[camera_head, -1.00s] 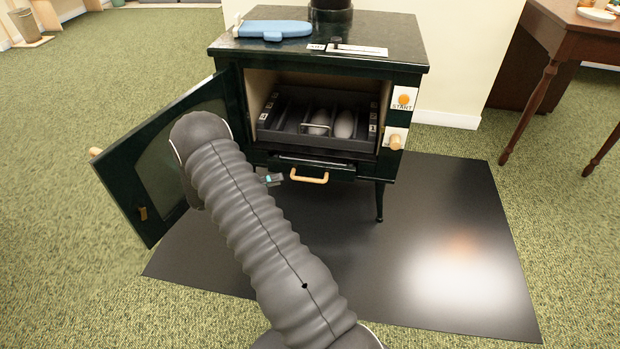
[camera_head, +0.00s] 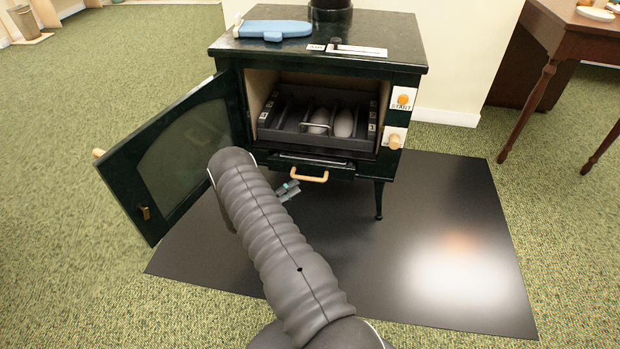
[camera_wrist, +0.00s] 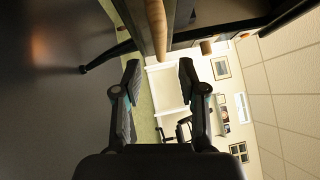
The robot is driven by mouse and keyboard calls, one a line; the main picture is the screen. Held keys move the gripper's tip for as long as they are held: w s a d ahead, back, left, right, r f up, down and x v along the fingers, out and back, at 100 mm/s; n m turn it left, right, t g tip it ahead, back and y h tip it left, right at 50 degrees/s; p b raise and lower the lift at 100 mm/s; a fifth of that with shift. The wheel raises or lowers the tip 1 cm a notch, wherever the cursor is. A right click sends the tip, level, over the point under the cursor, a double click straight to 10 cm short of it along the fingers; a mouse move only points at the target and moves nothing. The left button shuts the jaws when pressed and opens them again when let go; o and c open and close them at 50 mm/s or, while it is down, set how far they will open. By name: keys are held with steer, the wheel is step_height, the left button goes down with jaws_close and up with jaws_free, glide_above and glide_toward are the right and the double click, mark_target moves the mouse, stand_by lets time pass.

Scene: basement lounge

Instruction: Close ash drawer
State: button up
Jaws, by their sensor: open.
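The ash drawer (camera_head: 338,170) is a dark front low on the green stove, below the firebox, with a pale wooden handle (camera_head: 310,176). It appears to stand slightly out from the stove; how far is hard to tell. My gripper (camera_head: 289,191) is just below and left of the handle, mostly hidden behind my arm. In the wrist view my gripper (camera_wrist: 160,68) is open with nothing between its fingers. The wooden handle (camera_wrist: 157,28) shows beyond the fingertips, roughly in line with the gap. Contact is not visible.
The stove door (camera_head: 180,150) stands wide open at the left, near my arm. A dark rack (camera_head: 330,142) with rounded grey pieces fills the firebox. A blue item (camera_head: 275,28) lies on the stove top. The dark floor plate (camera_head: 440,230) is clear at right.

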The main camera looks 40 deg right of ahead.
mark_target(310, 178)
steer(key=d, duration=0.4)
steer(key=d+r, duration=0.1)
steer(key=d, duration=0.2)
steer(key=shift+s, duration=0.3)
jaws_close()
